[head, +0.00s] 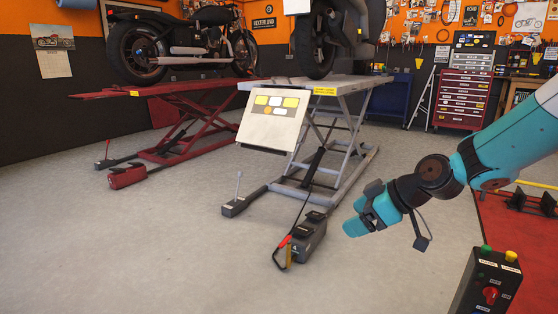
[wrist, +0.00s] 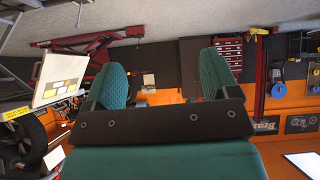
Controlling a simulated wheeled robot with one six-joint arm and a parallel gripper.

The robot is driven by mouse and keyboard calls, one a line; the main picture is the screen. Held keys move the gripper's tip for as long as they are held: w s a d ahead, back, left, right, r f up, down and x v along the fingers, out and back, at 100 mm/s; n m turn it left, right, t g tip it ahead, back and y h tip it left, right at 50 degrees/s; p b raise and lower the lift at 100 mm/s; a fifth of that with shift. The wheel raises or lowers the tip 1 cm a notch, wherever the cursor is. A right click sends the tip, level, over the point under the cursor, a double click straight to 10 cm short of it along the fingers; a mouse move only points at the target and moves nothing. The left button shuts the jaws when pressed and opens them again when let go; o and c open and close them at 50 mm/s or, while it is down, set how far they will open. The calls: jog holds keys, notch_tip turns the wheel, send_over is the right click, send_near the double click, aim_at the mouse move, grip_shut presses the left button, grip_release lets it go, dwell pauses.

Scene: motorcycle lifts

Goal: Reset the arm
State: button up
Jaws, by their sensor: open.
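My arm reaches in from the right in the head view, teal with dark joints. My gripper (head: 362,222) hangs in the air at its end, over the grey floor to the right of the grey motorcycle lift (head: 345,84). In the wrist view my gripper (wrist: 165,84) shows two teal padded fingers standing wide apart. Nothing is between them, so it is open and empty. The wrist picture appears upside down, with the floor at the top.
A red lift (head: 185,95) with a motorcycle stands at the left. A battery charger box (head: 310,238) sits on the floor, left of my gripper. A control box (head: 487,284) with buttons is at lower right. A red tool chest (head: 464,98) stands behind.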

jog(key=s+a+r+m+g+h+p, duration=0.1)
jog(key=s+r+m+g+h, duration=0.2)
jog(key=s, duration=1.2)
jog(key=s+a+r+m+g+h+p, duration=0.15)
jog(key=s+r, duration=0.25)
jog(key=s, duration=1.2)
notch_tip(320, 180, up, 34)
jog(key=p, duration=3.3)
jog(key=shift+w+d+m+y, duration=0.15)
jog(key=shift+w+m+y, duration=0.2)
jog(key=shift+m, duration=0.1)
jog(key=shift+g, duration=0.25)
